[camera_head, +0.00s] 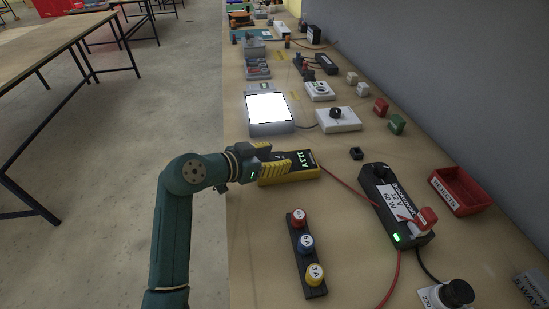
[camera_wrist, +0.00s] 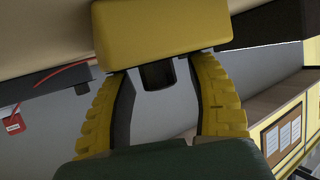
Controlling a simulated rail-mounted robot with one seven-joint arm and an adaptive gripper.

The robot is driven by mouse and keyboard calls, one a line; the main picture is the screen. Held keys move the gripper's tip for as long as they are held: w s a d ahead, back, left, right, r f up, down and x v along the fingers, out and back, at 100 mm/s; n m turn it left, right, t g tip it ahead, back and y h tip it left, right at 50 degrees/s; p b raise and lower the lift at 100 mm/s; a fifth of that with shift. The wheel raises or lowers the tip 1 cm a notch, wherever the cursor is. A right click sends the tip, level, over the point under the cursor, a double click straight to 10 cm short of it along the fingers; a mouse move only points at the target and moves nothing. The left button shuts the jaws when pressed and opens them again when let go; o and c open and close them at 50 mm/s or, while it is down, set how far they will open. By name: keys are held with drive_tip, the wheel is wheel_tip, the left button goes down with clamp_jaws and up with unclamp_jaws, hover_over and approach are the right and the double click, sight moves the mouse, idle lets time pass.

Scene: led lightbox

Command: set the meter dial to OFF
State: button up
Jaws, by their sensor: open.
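The yellow meter (camera_head: 291,177) lies on the bench with its dark display (camera_head: 304,159) lit, reading about 12.3 V. In the wrist view a plain yellow face of the meter (camera_wrist: 160,30) fills the top. A dark round knob, apparently the dial (camera_wrist: 157,77), sticks out from it between my fingers. My gripper (camera_head: 268,160) is at the left part of the meter, and in the wrist view my gripper (camera_wrist: 157,88) is open, with a ribbed yellow finger on each side of the knob. A gap shows on both sides. The dial's marks and pointer are hidden.
A red lead runs from the meter to a black power supply (camera_head: 392,202) at right. A strip with red, blue and yellow knobs (camera_head: 306,250) lies in front. A lit lightbox (camera_head: 268,110) and a white dial box (camera_head: 337,121) stand behind. A red bin (camera_head: 461,190) is far right.

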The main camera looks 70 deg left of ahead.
clamp_jaws()
drive_tip(key=shift+r+p, duration=0.1)
drive_tip(key=shift+p, duration=0.3)
drive_tip(key=n+g+y+p, duration=0.1)
drive_tip(key=n+y+p, duration=0.1)
drive_tip(key=p, duration=0.2)
drive_tip(key=r+n+g+y+p, duration=0.1)
drive_tip(key=n+y+p, duration=0.1)
drive_tip(key=p, duration=0.2)
drive_tip(key=shift+d+n+g+y, duration=0.2)
drive_tip(key=shift+n+g+y, duration=0.1)
drive_tip(key=n+g+y+p, duration=0.2)
drive_tip(key=p, duration=0.3)
drive_tip(key=shift+n, duration=0.3)
drive_tip(key=shift+w+f+n+g+y+p, duration=0.1)
drive_tip(key=shift+f+n+g+y+p, duration=0.15)
drive_tip(key=shift+n+g+y+p, duration=0.3)
drive_tip(key=shift+f+n+g+y+p, duration=0.25)
drive_tip(key=shift+n+g+y, duration=0.1)
drive_tip(key=shift+n+g, duration=0.3)
drive_tip(key=shift+a+f+n+g+y+b, duration=0.15)
drive_tip(key=shift+n+g+b, duration=0.15)
drive_tip(key=shift+n+g, duration=0.3)
drive_tip(key=shift+d+f+n+g+y+b, duration=0.15)
drive_tip(key=shift+n+g+b, duration=0.15)
drive_tip(key=shift+n+g, duration=0.3)
drive_tip(key=shift+s+a, duration=0.15)
drive_tip(key=shift+s, duration=0.05)
unclamp_jaws()
drive_tip(key=shift+r, duration=0.2)
